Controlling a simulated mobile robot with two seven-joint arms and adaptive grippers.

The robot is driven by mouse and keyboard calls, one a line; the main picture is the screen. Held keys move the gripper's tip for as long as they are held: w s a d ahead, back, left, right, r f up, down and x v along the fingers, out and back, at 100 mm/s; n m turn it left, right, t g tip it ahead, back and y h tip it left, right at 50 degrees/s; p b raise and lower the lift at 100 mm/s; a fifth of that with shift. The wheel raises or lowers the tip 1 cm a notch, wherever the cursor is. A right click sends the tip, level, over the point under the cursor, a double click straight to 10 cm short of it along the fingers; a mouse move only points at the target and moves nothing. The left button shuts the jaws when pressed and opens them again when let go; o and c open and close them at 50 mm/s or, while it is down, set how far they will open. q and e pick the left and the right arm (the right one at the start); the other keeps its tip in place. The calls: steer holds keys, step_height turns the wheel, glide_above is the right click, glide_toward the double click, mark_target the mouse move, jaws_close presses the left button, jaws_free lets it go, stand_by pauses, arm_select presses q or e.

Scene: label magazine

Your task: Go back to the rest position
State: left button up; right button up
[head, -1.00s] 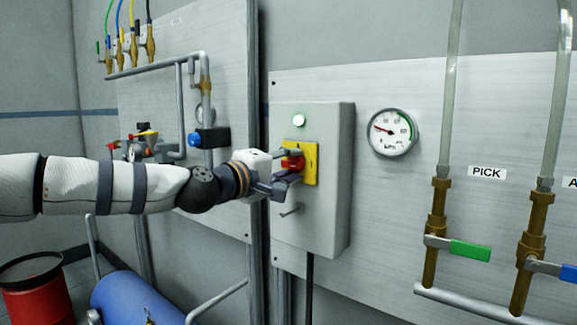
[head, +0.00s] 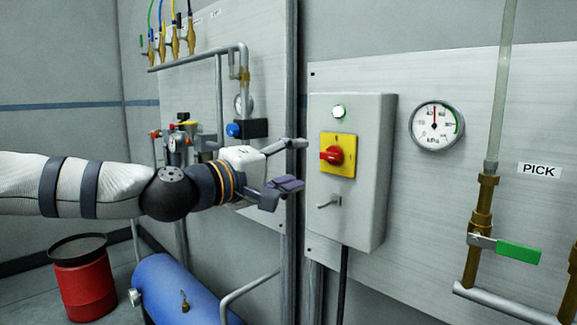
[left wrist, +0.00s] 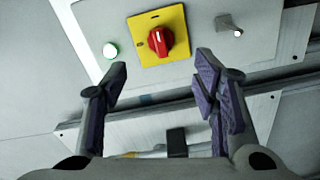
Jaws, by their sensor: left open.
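My left gripper (head: 293,164) is open and empty, to the left of a grey switch box (head: 374,180) in the head view. The box carries a red rotary switch (head: 332,155) on a yellow plate (head: 340,170), with a lit white-green lamp (head: 338,112) above it. The left wrist view shows both open fingers (left wrist: 160,92) apart, with the red switch (left wrist: 160,41) beyond them and nothing between them. The gripper does not touch the switch. My right gripper is not in view.
A round gauge (head: 436,125) is right of the box. A red bin (head: 84,283) and a blue tank (head: 180,289) stand low at left.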

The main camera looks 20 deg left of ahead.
arm_select(q)
steer(key=shift+v, duration=0.8)
steer(key=s+d+f+m+g+p, duration=0.1)
steer(key=s+d+f+m+g, duration=0.2)
steer(key=f, duration=0.9)
steer(key=s+d+f+g, duration=0.3)
steer(key=d+f+g, duration=0.1)
steer(key=f, duration=0.7)
steer(key=s+d+f+m+g+y+p, duration=0.15)
steer(key=s+f+g, duration=0.25)
steer(key=s+f, duration=0.8)
steer(key=s+a+f+m+g+y, duration=0.1)
steer(key=s+f, duration=0.3)
steer(key=s, duration=0.6)
steer(key=s+a+f+m+g+y+p, duration=0.1)
steer(key=s+a+f+m+g+y, duration=0.1)
steer(key=s, duration=0.9)
steer(key=s+a+f+m+g+y, duration=0.1)
steer(key=s+a+f+m+g, duration=0.2)
steer(key=s, duration=0.8)
step_height(320, 180, down, 3)
steer(key=shift+a+f+g+y, duration=0.1)
steer(key=shift+a+g+y, duration=0.25)
steer(key=shift+a+g, duration=0.65)
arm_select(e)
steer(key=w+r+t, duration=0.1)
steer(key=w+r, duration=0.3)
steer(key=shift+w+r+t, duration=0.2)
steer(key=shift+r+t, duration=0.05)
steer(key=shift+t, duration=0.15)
